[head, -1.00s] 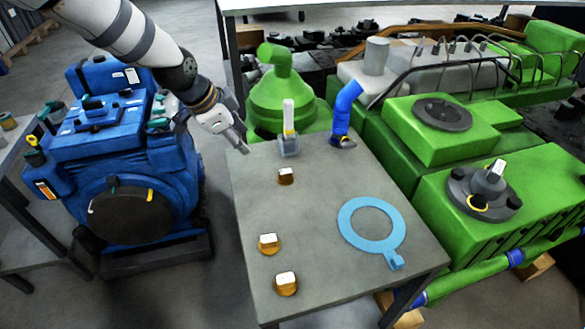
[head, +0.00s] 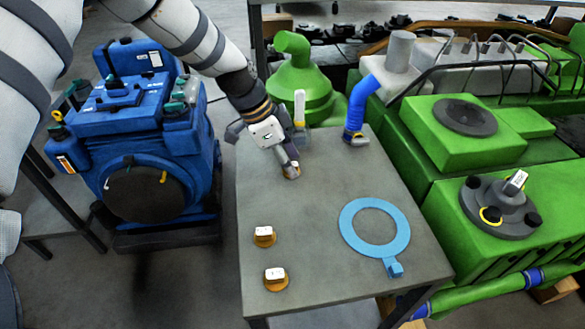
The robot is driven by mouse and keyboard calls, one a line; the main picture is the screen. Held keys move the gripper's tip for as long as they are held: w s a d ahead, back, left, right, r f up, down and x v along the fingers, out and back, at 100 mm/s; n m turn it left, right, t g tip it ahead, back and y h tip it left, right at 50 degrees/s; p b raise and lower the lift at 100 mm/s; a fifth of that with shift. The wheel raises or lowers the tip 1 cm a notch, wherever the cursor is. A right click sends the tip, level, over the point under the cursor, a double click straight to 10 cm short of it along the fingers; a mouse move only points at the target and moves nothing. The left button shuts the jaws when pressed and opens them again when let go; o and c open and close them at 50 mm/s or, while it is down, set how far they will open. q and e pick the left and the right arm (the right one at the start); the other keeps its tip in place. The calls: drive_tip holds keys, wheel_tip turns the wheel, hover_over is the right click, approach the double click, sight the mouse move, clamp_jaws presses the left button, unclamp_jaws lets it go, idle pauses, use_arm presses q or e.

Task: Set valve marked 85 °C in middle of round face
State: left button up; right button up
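Two brass valves with white tops, one (head: 264,236) and another (head: 275,279), stand apart on the left front of the grey table. A third brass valve (head: 293,175) is at my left gripper (head: 289,168), mostly hidden by its fingers. The fingers reach down to this valve, but whether they are closed on it I cannot tell. Marks on the valves are too small to read, so I cannot tell which is 85 °C. A grey round face (head: 482,217) with a raised middle and a white-tipped part sits on the green engine at right. My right gripper is not in view.
A flat light-blue ring (head: 352,237) with a handle lies on the grey table (head: 330,290). A yellow-and-white upright piece (head: 299,105) and a blue bent pipe (head: 360,102) stand at its back. A blue engine (head: 150,140) is at left.

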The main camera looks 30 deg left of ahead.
use_arm(q)
drive_tip(key=shift+w+d, duration=0.1)
drive_tip(key=shift+c, duration=0.5)
clamp_jaws()
